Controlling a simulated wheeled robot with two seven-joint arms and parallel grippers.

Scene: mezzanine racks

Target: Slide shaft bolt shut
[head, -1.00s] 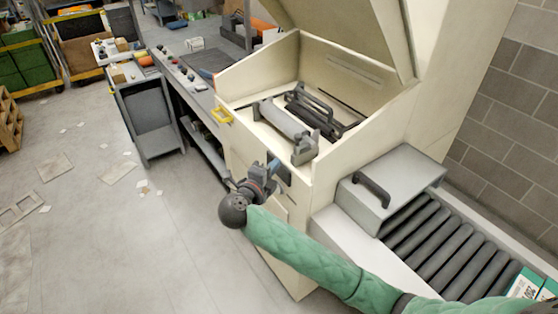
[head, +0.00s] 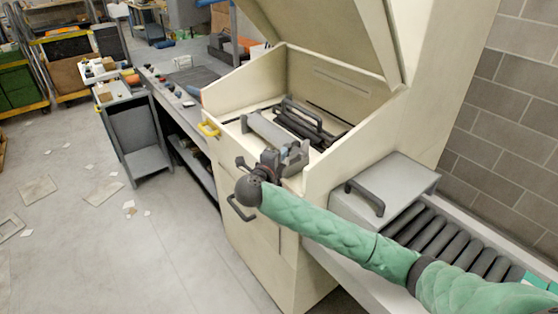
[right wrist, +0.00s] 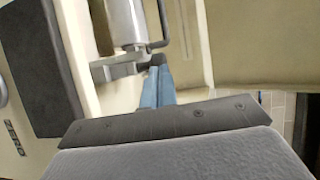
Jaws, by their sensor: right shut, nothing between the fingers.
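A light grey shaft (head: 270,131) lies in the open cream machine (head: 250,185), with a grey bracket (head: 294,157) at its near end. The right wrist view shows the shaft (right wrist: 125,22), the bracket (right wrist: 115,70) and a thin bent rod (right wrist: 163,22) beside the shaft. I cannot tell which part is the bolt. My right gripper (head: 271,160) is at the machine's front edge, close to the bracket. Its blue fingers (right wrist: 157,88) are shut and empty, with tips near a dark piece at the bracket's end. Whether they touch is unclear. My left gripper is out of view.
The raised lid (head: 325,35) stands above the opening, and dark bars with handles (head: 305,118) lie behind the shaft. A grey box with a handle (head: 385,185) and a roller conveyor (head: 440,235) are at right. Open floor (head: 120,250) lies at left.

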